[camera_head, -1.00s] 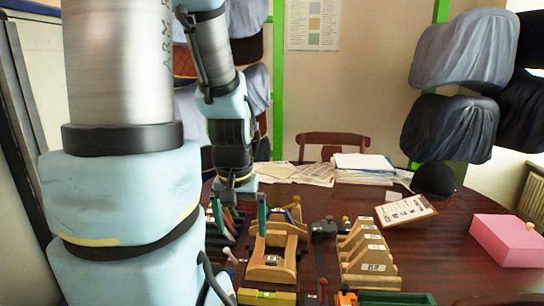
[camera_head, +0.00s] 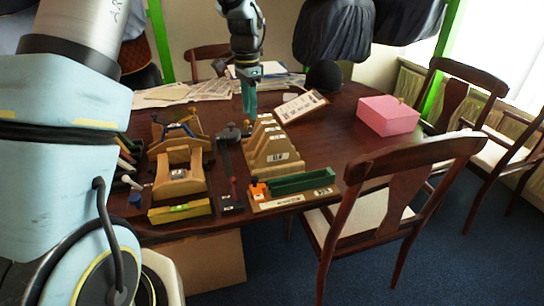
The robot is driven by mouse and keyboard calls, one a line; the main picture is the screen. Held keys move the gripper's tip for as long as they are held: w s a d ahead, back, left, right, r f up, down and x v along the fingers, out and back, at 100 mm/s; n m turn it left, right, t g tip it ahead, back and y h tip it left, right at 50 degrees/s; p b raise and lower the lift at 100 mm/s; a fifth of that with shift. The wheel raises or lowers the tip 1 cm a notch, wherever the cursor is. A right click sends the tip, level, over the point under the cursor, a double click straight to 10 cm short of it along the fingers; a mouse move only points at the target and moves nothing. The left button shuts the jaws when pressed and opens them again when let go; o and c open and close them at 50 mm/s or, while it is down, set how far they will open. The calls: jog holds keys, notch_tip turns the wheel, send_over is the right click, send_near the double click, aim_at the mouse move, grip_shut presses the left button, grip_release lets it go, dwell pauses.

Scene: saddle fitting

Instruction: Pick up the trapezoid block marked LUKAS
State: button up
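Several wooden trapezoid blocks (camera_head: 272,148) stand in a row on the table, with small white labels on their faces. The labels are too small to read, so I cannot tell which block is marked LUKAS. My gripper (camera_head: 249,104) points down near the far end of this row, appearing just behind and above it. Its green fingers overlap in this view, so their opening does not show. I see no block between them.
A wooden stand (camera_head: 180,175) is left of the blocks. A green bar (camera_head: 302,181) lies in front of them. A clipboard (camera_head: 300,106), a pink box (camera_head: 388,115) and a dark rounded object (camera_head: 324,76) are to the right. A chair (camera_head: 400,190) stands at the near right edge.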

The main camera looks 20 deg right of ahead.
aim_at(273, 130)
jog(key=d+m, duration=0.1)
jog(key=d, duration=0.1)
jog(key=d+f+m, duration=0.1)
jog(key=d, duration=0.1)
jog(key=d+f+m, duration=0.1)
jog(key=d, duration=0.1)
jog(key=shift+s+d+f, duration=0.2)
jog(key=shift+d+f, duration=0.05)
jog(key=shift+d, duration=0.15)
notch_tip(273, 130, down, 4)
jog(key=shift+d+f+p, duration=0.1)
jog(key=shift+f+p, duration=0.1)
jog(key=shift+p, duration=0.15)
jog(key=shift+w+f+p, duration=0.15)
jog(key=shift+f+p, duration=1.2)
jog(key=shift+f, duration=1.7)
grip_shut()
